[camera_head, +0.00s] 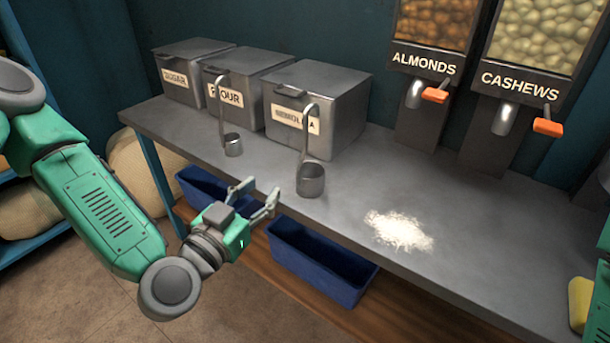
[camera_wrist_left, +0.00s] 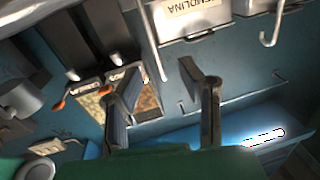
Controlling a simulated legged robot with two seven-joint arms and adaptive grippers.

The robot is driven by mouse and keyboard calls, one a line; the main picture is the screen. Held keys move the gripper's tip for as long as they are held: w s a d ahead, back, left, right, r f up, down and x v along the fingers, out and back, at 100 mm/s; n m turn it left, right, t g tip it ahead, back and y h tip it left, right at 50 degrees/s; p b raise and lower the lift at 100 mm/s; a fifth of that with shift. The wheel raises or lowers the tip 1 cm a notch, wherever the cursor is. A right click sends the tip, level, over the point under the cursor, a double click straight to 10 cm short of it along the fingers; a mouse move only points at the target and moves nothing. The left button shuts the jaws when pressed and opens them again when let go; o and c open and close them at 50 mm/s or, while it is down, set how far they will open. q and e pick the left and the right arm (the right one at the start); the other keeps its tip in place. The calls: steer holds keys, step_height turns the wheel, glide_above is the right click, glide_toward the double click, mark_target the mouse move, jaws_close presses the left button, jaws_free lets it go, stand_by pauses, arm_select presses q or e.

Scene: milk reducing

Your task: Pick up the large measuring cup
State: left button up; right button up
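The large measuring cup (camera_head: 311,181) is a metal cup with a tall hooked handle. It stands upright on the grey counter (camera_head: 355,195), in front of the semolina bin. A smaller measuring cup (camera_head: 233,146) of the same kind stands to its left, by the flour bin. My left gripper (camera_head: 262,188) is open and empty at the counter's front edge, left of the large cup and apart from it. In the left wrist view its two fingers (camera_wrist_left: 161,72) are spread with nothing between them. A hooked metal handle (camera_wrist_left: 272,25) shows there; I cannot tell which cup it belongs to.
Metal bins for sugar (camera_head: 193,75), flour (camera_head: 245,90) and semolina (camera_head: 337,100) line the back. White powder (camera_head: 400,230) lies on the counter at right. Dispensers of almonds (camera_head: 430,60) and cashews (camera_head: 530,70) stand behind. A blue crate (camera_head: 340,285) sits below the front edge.

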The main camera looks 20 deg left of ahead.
mark_target(302, 161)
arm_select(q)
steer(key=x, duration=0.4)
steer(key=d+b+x, duration=0.1)
steer(key=x, duration=0.3)
steer(key=shift+w+d+f, duration=0.1)
steer(key=shift+w+d, duration=0.05)
steer(key=shift+d, duration=0.15)
steer(key=x, duration=0.1)
steer(key=b+x, duration=0.2)
steer(key=x, duration=0.1)
steer(key=shift+w+a+f, duration=0.2)
steer(key=shift+f, duration=0.2)
steer(key=shift+w+d+r, duration=0.1)
steer(key=shift+d+r, duration=0.05)
steer(key=shift+d, duration=0.35)
steer(key=c, duration=0.6)
steer(key=shift+a, duration=0.15)
jaws_close()
steer(key=shift+a, duration=0.35)
arm_select(e)
steer(key=f, duration=0.3)
steer(key=shift+d+f, duration=0.1)
steer(key=shift+d, duration=0.1)
